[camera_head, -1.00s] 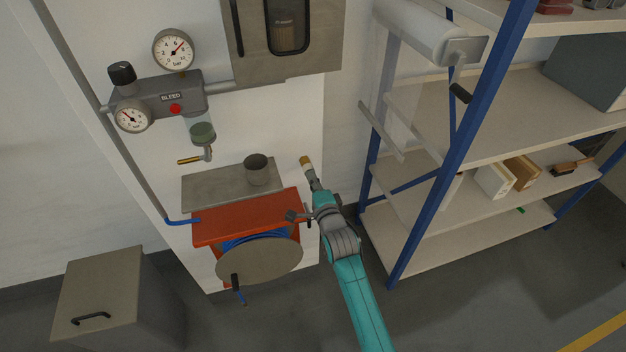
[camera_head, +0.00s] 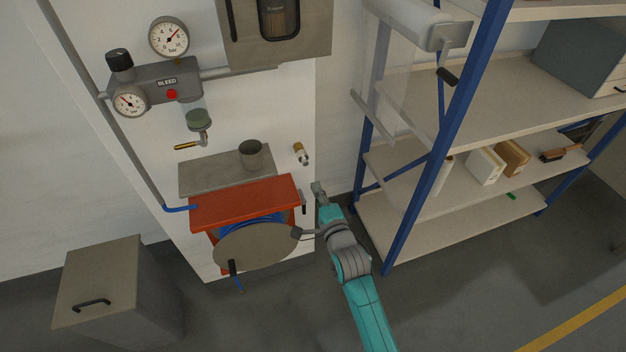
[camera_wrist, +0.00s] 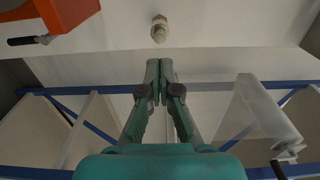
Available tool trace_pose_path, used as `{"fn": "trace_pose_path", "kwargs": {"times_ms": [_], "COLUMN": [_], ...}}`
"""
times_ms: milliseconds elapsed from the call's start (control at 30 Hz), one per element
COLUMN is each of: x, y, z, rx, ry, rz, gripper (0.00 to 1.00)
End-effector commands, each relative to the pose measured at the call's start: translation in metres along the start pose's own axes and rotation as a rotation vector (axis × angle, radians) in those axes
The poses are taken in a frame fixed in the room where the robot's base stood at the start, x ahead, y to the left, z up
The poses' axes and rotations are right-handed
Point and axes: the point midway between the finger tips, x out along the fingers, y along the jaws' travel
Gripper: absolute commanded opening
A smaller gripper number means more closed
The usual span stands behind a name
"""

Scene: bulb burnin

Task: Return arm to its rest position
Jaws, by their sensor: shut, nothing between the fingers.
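My teal arm (camera_head: 345,245) reaches up from the lower right in the head view. My gripper (camera_head: 318,187) is below and right of a small brass-tipped fitting (camera_head: 300,153) on the white wall panel, apart from it. In the wrist view my gripper (camera_wrist: 160,65) has its two teal fingers together with nothing between them. The fitting (camera_wrist: 159,29) shows there beyond the fingertips, with a gap.
A red hose-reel cabinet (camera_head: 245,200) with a round reel (camera_head: 255,248) stands close left of my arm. A blue-posted shelf rack (camera_head: 430,165) is close on the right. A grey cup (camera_head: 250,154) stands on a grey ledge (camera_head: 205,176). Open floor lies at lower right.

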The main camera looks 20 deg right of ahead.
Motion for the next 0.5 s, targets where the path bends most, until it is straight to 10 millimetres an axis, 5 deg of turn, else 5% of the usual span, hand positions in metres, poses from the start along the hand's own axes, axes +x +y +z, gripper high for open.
{"fn": "trace_pose_path", "kwargs": {"times_ms": [200,500], "x": [-0.028,-0.036], "y": [0.000,0.000], "z": [0.000,0.000], "rx": [0.000,0.000], "ry": [0.000,0.000], "rz": [0.001,-0.001], "gripper": [0.00,0.00]}}
